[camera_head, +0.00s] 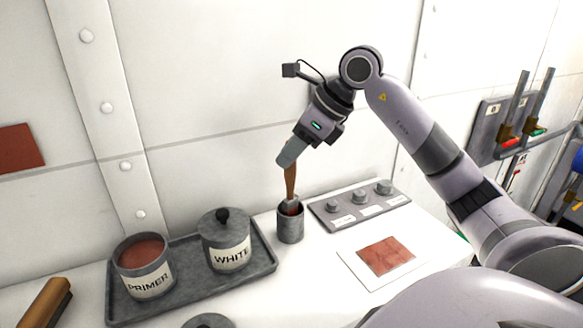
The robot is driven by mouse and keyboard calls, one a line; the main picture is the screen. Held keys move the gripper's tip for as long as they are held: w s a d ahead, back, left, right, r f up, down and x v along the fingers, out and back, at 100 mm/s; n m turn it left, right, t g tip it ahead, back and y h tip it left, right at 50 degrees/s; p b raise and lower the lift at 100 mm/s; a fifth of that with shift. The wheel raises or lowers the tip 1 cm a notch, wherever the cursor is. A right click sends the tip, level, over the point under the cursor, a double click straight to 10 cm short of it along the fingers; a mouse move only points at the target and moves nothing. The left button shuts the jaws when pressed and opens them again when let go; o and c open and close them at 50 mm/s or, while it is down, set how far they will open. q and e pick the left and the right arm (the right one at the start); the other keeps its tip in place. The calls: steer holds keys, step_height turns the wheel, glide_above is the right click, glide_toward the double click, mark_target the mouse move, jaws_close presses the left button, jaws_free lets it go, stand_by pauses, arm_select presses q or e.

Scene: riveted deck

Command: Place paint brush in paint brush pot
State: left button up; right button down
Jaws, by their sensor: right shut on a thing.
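The paint brush (290,181) has a brown wooden handle and hangs nearly upright with its head down. My right gripper (287,160) is shut on the top of its handle. The paint brush pot (290,226) is a small grey cylinder on the white worktop. The lower end of the brush is at the pot's mouth, with its ferrule showing at the rim; the tip is hidden, and I cannot tell how deep it sits. My left gripper does not show.
A grey tray (190,302) left of the pot holds an open primer can (148,280) and a lidded white can (226,253). A panel with several knobs (345,215) lies right of the pot. A sheet with a red-brown patch (386,256) lies in front. A wall stands behind.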

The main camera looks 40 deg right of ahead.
mark_target(292, 198)
steer(key=shift+f, duration=1.65)
steer(key=shift+f, duration=0.15)
steer(key=c, duration=1)
jaws_free()
steer(key=shift+o, duration=0.2)
steer(key=shift+d+r, duration=0.1)
steer(key=shift+r, duration=0.25)
steer(key=b+v, duration=0.1)
steer(key=v, duration=1)
steer(key=shift+s+r, duration=0.2)
steer(key=shift+s, duration=0.05)
